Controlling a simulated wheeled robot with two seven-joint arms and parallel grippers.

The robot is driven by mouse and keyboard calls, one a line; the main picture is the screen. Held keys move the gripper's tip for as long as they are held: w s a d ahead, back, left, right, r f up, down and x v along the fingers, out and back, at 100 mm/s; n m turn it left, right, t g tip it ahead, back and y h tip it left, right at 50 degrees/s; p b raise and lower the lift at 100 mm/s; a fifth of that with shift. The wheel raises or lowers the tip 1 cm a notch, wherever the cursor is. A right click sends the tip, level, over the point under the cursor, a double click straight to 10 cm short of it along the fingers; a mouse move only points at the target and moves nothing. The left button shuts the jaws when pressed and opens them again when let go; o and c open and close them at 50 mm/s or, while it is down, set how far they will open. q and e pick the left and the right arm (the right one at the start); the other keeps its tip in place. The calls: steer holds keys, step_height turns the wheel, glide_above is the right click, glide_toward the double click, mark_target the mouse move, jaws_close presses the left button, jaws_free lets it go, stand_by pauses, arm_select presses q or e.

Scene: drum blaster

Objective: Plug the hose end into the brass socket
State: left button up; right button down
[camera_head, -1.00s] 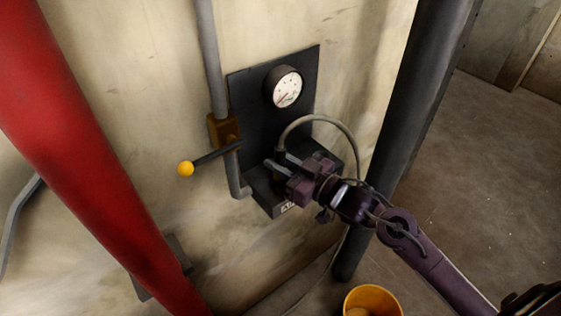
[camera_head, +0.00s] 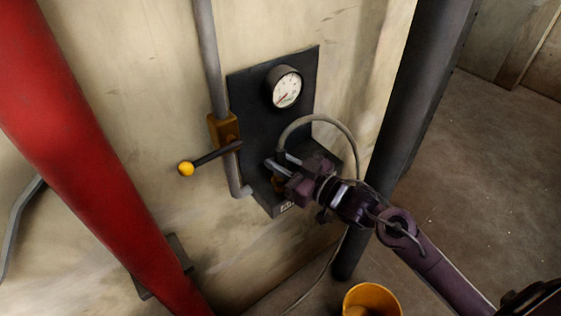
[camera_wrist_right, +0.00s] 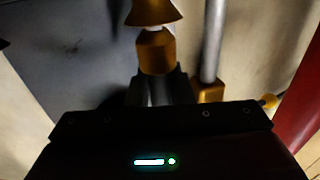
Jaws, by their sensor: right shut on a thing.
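My right gripper (camera_head: 282,168) is in front of the dark wall panel, below the gauge. In the right wrist view its dark fingers (camera_wrist_right: 160,90) are shut on the brass hose end (camera_wrist_right: 156,52). A short pale tip shows past the brass body. The flared brass socket (camera_wrist_right: 153,14) is directly beyond this tip, in line with it and very close. I cannot tell whether the tip is inside it. The grey hose (camera_head: 345,128) arches up from the gripper and down to the right. In the head view the gripper mostly hides the hose end and socket. My left gripper is not in view.
A round gauge (camera_head: 286,88) is on the dark panel (camera_head: 245,100). A black lever with a yellow knob (camera_head: 186,168) juts left from the pipe valve. A red pipe (camera_head: 80,150) is at left, a dark post (camera_head: 415,90) at right. A yellow bucket (camera_head: 372,292) stands below.

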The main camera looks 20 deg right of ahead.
steer(key=shift+p, duration=0.3)
steer(key=shift+f+b, duration=0.45)
steer(key=shift+f, duration=0.2)
stand_by(0.5)
steer(key=c, duration=1.6)
jaws_free()
steer(key=shift+o, duration=0.2)
steer(key=shift+f, duration=0.1)
steer(key=p+v, duration=0.5)
steer(key=v, duration=0.6)
steer(key=shift+d, duration=0.1)
